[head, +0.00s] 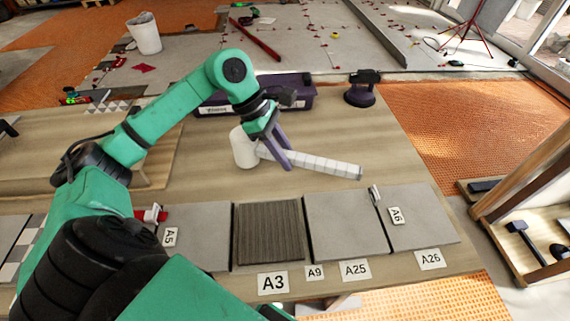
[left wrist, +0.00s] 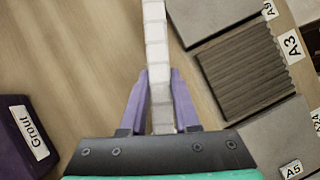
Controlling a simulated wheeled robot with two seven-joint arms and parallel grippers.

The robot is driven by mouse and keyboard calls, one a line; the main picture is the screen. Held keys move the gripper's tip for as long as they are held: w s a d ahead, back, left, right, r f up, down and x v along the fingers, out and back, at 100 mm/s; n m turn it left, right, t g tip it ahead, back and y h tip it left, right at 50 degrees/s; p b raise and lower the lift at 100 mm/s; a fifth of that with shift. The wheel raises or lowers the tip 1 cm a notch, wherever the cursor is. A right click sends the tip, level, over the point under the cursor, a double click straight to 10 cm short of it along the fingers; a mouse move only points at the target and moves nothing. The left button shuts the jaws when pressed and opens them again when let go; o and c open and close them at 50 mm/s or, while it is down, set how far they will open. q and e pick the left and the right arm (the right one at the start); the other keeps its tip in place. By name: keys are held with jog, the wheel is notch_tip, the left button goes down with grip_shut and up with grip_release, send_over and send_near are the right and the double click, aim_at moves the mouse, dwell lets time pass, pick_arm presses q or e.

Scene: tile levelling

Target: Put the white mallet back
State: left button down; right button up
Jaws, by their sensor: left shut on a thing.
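The white mallet has a pale cylindrical head (head: 244,147) and a banded white handle (head: 325,165). My left gripper (head: 281,160), with purple fingers, is shut on the handle close to the head. The mallet lies sideways over the wooden table, with the handle pointing right. I cannot tell whether it touches the tabletop. In the left wrist view the handle (left wrist: 155,40) runs up from between the fingers (left wrist: 160,78), and the mallet head is hidden. My right gripper is not in view.
A purple grout box (head: 300,99) and a dark suction cup tool (head: 361,92) stand behind the gripper. Grey tiles (head: 346,222) and a ribbed tile (head: 268,232) with labels line the table's front. A wooden rack (head: 540,225) with tools stands right. The table's right part is clear.

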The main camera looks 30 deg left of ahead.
pick_arm(q)
jog(key=shift+f, duration=1.45)
jog(key=shift+f, duration=0.1)
jog(key=c, duration=1.1)
grip_release()
jog(key=shift+f, duration=0.1)
jog(key=o, duration=0.5)
jog(key=shift+c, duration=0.2)
jog(key=shift+r, duration=0.25)
jog(key=v, duration=1.2)
